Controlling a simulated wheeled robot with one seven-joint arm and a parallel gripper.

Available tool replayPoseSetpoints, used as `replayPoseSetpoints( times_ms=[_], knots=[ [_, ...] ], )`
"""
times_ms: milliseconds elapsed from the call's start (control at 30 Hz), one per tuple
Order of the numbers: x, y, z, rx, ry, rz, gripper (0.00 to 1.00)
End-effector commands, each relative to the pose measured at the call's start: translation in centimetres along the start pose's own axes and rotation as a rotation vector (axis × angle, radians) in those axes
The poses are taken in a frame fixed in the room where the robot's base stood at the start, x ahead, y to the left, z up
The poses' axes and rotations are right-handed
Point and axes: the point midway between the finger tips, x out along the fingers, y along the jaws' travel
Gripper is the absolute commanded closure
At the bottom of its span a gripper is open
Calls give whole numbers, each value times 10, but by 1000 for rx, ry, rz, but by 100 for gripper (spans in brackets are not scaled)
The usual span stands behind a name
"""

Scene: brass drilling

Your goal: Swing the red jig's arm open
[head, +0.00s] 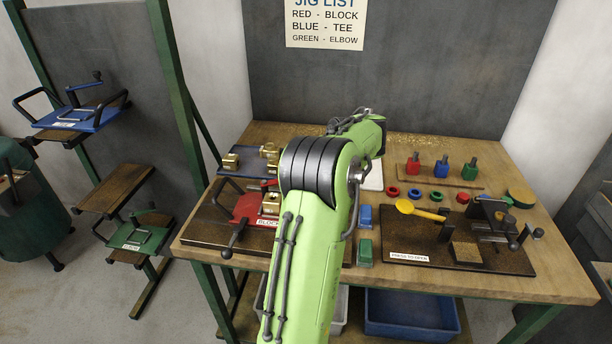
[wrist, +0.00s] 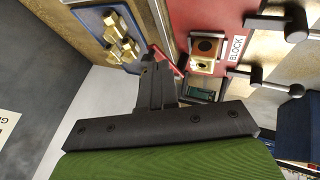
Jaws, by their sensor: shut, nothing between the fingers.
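The red jig (head: 245,208), labelled BLOCK, lies on the dark board at the left of the bench, partly hidden by my arm. It also shows in the wrist view (wrist: 215,18). A brass block (wrist: 203,54) with a dark round hole sits on it. In the head view, a dark handle with a knob (head: 232,239) stands at the jig's front left. Black bars show at the right of the wrist view. Which part is the swinging arm I cannot tell. My gripper (wrist: 149,58) is shut and empty, near the jig's edge; contact is unclear. My arm hides it in the head view.
A blue tray (wrist: 92,20) with brass pieces (wrist: 121,42) lies beside the red jig. Blue and green blocks (head: 365,216) stand right of my arm. A second fixture board (head: 420,250) with a yellow paddle (head: 405,207) fills the bench's right side.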

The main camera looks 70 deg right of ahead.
Motion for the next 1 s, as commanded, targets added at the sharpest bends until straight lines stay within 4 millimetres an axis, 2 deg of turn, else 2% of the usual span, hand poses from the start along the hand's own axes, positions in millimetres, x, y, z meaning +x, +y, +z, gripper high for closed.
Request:
replayPoseSetpoints(
  times_ms=[33,100,300,1000],
  knots=[
    [-14,4,2,2,-3,6,100],
    [-29,7,4,3,-3,6,100],
    [-52,10,7,2,-3,4,100],
    [-53,10,8,1,-2,3,100]
  ],
)
